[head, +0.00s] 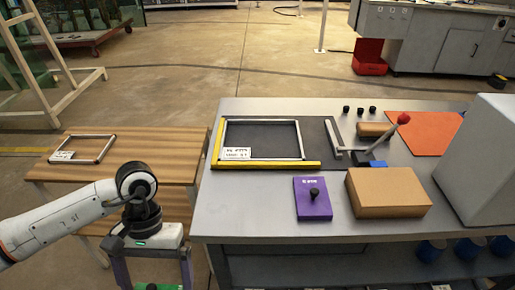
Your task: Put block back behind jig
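A flat purple block (313,199) with a black knob on top lies on the grey table, in front of the jig and left of a cardboard box. The jig has a yellow L-shaped edge (268,166) along its left and front sides, on a dark mat. A light rectangular frame (262,121) with a white label lies inside the yellow edge. My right gripper is not in view.
The cardboard box (388,192) stands right of the block. Behind it are a clamp lever with a red knob (403,118) and a brown cylinder (375,130). A grey housing (482,150) stands at the right. A second frame (83,149) lies on the wooden table (165,146).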

